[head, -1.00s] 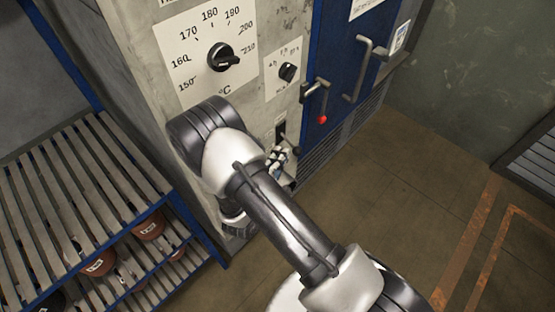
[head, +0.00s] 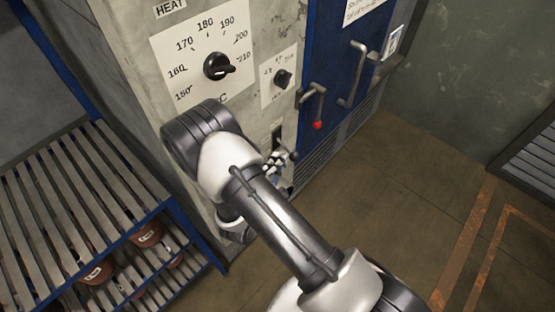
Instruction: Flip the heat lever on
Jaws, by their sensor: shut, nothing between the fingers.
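The heat lever (head: 284,148) is a small grey lever with a rounded end, on a dark slotted plate low on the grey control panel. It slants out and down to the right from its slot. My gripper (head: 276,160) is beside the lever, just left of and below its end. It is shut with nothing in it. My arm hides part of the gripper and the panel below, and I cannot tell whether the fingers touch the lever.
Above are a large temperature dial (head: 218,66) and a smaller knob (head: 282,79). To the right is a blue door (head: 331,62) with a red-tipped latch (head: 316,124). A slatted rack (head: 75,185) stands at left. The floor at right is clear.

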